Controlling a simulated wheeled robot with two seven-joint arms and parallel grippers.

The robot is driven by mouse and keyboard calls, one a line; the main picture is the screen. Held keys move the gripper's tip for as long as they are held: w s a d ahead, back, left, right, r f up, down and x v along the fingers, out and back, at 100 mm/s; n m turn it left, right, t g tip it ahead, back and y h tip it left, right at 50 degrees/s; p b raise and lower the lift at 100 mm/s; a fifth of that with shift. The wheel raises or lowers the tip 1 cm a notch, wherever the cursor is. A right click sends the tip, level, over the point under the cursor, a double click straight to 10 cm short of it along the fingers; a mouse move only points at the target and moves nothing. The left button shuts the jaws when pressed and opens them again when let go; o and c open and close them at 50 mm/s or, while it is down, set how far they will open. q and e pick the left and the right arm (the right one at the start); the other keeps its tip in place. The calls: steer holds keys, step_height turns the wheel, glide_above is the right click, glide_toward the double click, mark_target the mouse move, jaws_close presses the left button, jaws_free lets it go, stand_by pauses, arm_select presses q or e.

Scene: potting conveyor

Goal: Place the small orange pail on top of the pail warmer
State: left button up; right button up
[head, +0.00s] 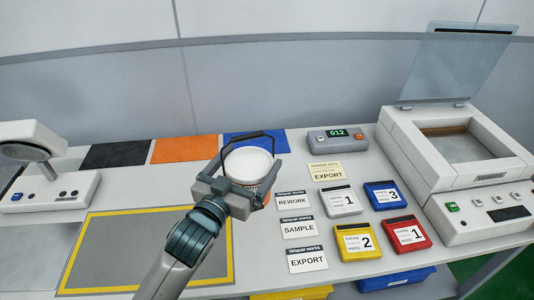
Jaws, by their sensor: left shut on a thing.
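My left gripper (251,176) is shut on a small pail (249,162) with a pale top, an orange patch low on its side and a dark raised handle. The pail is held over the middle of the table, near the blue mat; its lower part is mostly hidden by my gripper. No thing is clearly marked as the pail warmer. A white machine (405,135) at the right has a raised clear lid and a square recess; I cannot tell if it is the warmer. My right gripper is not in view.
Black (115,154), orange (185,149) and blue (262,138) mats line the back. A yellow-bordered area (90,240) lies front left. Numbered boxes, label cards and a grey display box (337,139) fill the centre right. A white device (50,190) stands left.

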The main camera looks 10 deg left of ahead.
arm_select(q)
steer(key=s+a+f+n+y, duration=0.2)
steer(key=s+a+n+y, duration=0.1)
steer(key=s+a+y, duration=0.2)
steer(key=a, duration=0.2)
steer(key=shift+a+t, duration=0.3)
steer(key=shift+w, duration=0.1)
